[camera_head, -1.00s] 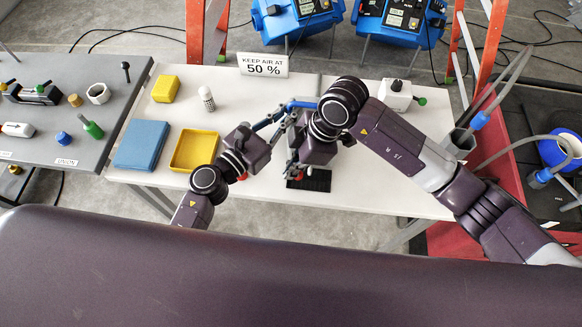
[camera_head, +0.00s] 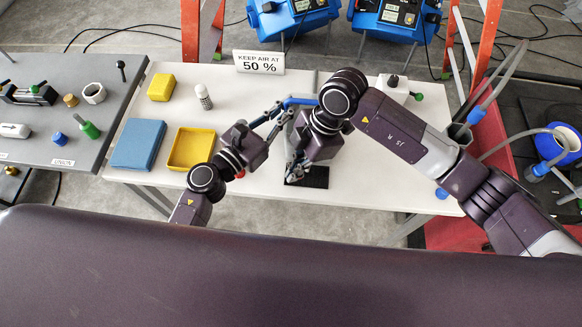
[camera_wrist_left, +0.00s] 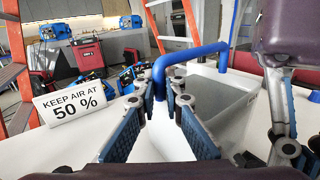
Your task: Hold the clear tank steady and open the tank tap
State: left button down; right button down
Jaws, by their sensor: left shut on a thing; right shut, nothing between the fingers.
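The clear tank (camera_wrist_left: 222,92) shows as a pale see-through box in the left wrist view, with a blue bar handle (camera_wrist_left: 195,52) over it. In the head view the handle (camera_head: 299,102) shows, but the arms cover most of the tank. My left gripper (camera_head: 282,112) is shut on the handle; in the left wrist view its fingertips (camera_wrist_left: 158,88) close around the handle's near leg. My right gripper (camera_head: 294,172) is shut and empty, low at the tank's near side by a black mat (camera_head: 318,178). The tap is hidden behind the right gripper; I cannot tell whether they touch.
A sign reading "KEEP AIR AT 50 %" (camera_head: 259,62) stands at the white table's back. A white device (camera_head: 393,87) stands back right.

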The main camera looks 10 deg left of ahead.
jog(key=d+n, duration=0.1)
jog(key=n, duration=0.2)
jog(key=d+n+g+h, duration=0.1)
jog(key=shift+s+d+n, duration=0.3)
jog(key=d+n+h, duration=0.1)
jog(key=d+n, duration=0.1)
jog(key=n, duration=0.1)
jog(key=shift+w+d+n+g, duration=0.1)
jog(key=shift+d+n+g, duration=0.1)
jog(key=shift+n+g, duration=0.15)
jog(key=shift+d, duration=0.15)
jog(key=shift+s+d, duration=0.45)
jog(key=shift+s, duration=0.2)
jog(key=v, duration=1)
